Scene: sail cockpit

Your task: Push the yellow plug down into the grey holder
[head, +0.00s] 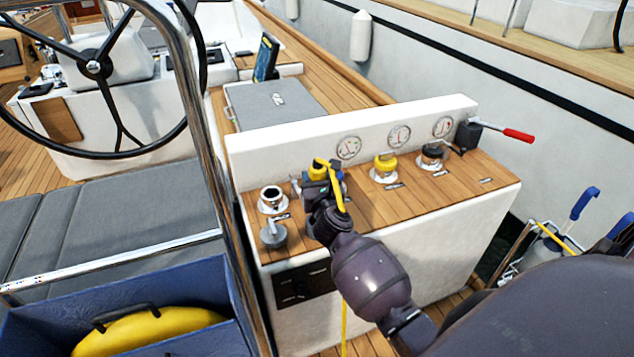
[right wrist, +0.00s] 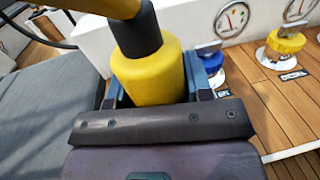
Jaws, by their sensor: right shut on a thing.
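My right gripper (head: 318,188) is shut on the yellow plug (head: 318,170), above the wooden top of the white console. The plug also shows in the right wrist view (right wrist: 150,75), between the blue fingers, with a black collar and thick yellow cable at its back end. The plug's front end is hidden by the gripper. Left of the gripper is an open round socket (head: 272,198) with a pale rim and dark hole, apart from the plug. A grey round cap (head: 272,235) is in front of it. I cannot tell which part is the grey holder. My left gripper is not in view.
Right of the gripper are a yellow-topped fitting (head: 385,167), a black-topped one (head: 432,155) and a red-handled lever (head: 515,134). Gauges (head: 348,147) line the upright panel behind. A metal rail (head: 205,150) stands at left. The yellow cable (head: 345,325) hangs down the console front.

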